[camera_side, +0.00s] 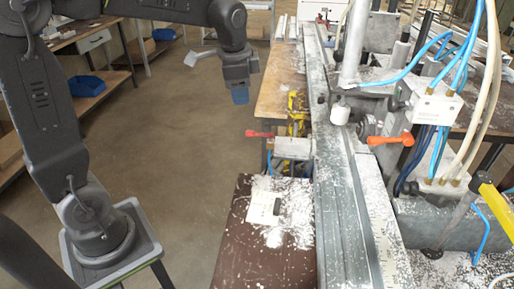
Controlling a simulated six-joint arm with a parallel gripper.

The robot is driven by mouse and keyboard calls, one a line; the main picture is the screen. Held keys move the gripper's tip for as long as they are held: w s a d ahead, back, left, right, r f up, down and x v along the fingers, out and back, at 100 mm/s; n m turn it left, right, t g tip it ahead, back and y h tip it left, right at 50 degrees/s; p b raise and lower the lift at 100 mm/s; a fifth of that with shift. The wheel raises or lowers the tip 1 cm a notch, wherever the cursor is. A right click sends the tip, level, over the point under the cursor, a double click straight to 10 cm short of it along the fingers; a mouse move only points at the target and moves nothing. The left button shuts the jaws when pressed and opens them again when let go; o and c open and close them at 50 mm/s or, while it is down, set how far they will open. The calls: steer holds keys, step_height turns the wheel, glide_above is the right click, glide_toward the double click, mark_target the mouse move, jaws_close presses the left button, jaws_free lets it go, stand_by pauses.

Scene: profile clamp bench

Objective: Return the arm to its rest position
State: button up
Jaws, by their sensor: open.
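My gripper (240,95) hangs at the upper middle of the side view, pointing down. It is above the floor, just left of the wooden bench (271,99). Its tip looks blue and small, and the gap between the fingers is hard to make out. I see nothing held in it. My arm comes in from the left and reaches across the top of the view.
A long metal profile rail (345,200) dusted with white chips runs along the right. Clamps with red handles (390,139) and blue hoses stand near it. A brown table (240,245) carries a white plate (263,208). Shelves with a blue bin (86,86) stand left. The middle floor is clear.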

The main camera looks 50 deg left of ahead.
steer(key=s+d+n+t, duration=0.1)
steer(key=s+d+n, duration=0.1)
steer(key=s, duration=0.4)
steer(key=s+d+n+t, duration=0.1)
steer(key=s+d+n, duration=0.1)
steer(key=s, duration=0.4)
steer(key=s+d+n+t+h, duration=0.1)
steer(key=s+d+n, duration=0.2)
steer(key=s, duration=0.3)
steer(key=shift+s+d+f, duration=0.2)
steer(key=shift+d+f, duration=0.25)
steer(key=shift+d, duration=0.15)
